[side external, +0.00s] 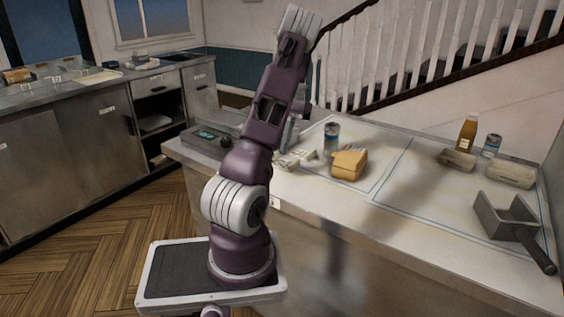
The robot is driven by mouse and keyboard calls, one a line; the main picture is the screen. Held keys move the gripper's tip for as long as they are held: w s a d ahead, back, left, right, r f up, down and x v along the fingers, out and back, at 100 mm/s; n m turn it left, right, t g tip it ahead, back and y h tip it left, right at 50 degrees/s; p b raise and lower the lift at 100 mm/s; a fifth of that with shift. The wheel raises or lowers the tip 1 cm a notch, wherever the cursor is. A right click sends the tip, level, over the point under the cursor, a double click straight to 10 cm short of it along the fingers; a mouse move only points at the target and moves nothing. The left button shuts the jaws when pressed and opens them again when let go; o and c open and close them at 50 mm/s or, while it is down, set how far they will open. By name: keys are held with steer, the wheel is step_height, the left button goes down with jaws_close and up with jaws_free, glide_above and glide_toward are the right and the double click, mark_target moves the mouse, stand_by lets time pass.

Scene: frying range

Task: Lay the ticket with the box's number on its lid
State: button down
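A tan, box-like item (349,164) sits on the counter right of my arm. It could be a box or bread; I cannot read any number on it. Several small pale pieces (287,161) lie on the counter just right of my arm. They may be tickets, but they are too small to tell. Two low grey-beige containers, one (458,160) and a larger one (510,175), stand at the right back. I cannot make out lids or numbers on them. My gripper is not clearly visible; my arm links hide that area, so its opening and any held thing are unclear.
A blue-and-silver can (331,138) stands behind the tan item. An amber bottle (467,134) and another can (491,146) stand at the right back. A grey scoop (508,218) lies near the right front edge. The counter's middle (400,205) is clear.

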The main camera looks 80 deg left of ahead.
steer(key=w+d+r+m+y, duration=0.1)
steer(key=w+m+y, duration=0.1)
steer(key=w+m, duration=0.3)
steer(key=w+d+r+m+y, duration=0.1)
steer(key=w+m+y, duration=0.1)
steer(key=w+m, duration=0.4)
steer(key=w+d+r+m+y, duration=0.1)
steer(key=w+r+m+y, duration=0.1)
steer(key=w+m, duration=0.4)
steer(key=shift+w+d, duration=0.15)
steer(key=shift+w, duration=0.5)
steer(key=shift+m+g, duration=0.3)
steer(key=shift+w+f, duration=0.1)
steer(key=shift+f, duration=2.75)
steer(key=c, duration=1.6)
jaws_free()
